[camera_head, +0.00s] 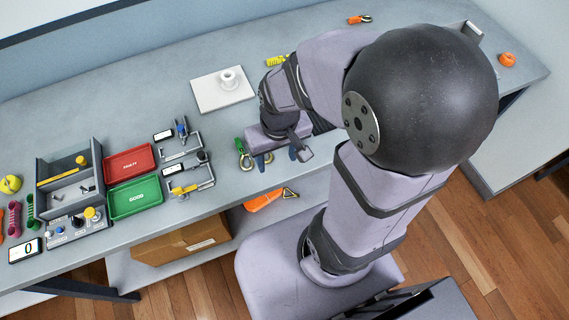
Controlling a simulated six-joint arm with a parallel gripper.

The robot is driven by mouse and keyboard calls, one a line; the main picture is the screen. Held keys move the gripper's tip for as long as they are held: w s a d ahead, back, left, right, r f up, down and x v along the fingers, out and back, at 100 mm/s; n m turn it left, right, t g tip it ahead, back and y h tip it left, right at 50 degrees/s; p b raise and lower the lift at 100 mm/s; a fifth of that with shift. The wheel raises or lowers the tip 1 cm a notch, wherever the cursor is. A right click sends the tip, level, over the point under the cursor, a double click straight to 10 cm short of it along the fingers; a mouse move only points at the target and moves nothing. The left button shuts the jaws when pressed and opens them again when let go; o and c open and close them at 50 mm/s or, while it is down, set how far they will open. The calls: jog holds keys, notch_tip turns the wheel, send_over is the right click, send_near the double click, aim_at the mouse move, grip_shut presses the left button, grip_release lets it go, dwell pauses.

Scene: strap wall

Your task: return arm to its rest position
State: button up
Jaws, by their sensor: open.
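My gripper (276,159) is low near the front edge of the grey bench (225,128), right of the trays. Its two dark fingers are apart, and I see nothing held between them. A green-and-metal clip (241,150) is close to the left finger; I cannot tell whether they touch. My arm is bent over the right half of the bench and hides part of it.
Left of my gripper are a red FAULTY tray (130,163), a green GOOD tray (135,197), test fixtures (187,185) and a grey divided bin (70,182). A white plate (222,92) lies behind. An orange strap (264,200) and cardboard box (180,243) show below the front edge.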

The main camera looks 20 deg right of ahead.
jog(key=shift+s+d+r+g, duration=0.15)
jog(key=shift+s+r+g, duration=0.1)
jog(key=shift+s, duration=0.6)
jog(key=shift+s+d+r+g, duration=0.15)
jog(key=shift+s+g, duration=0.1)
jog(key=shift+s, duration=0.55)
jog(key=shift+a, duration=0.1)
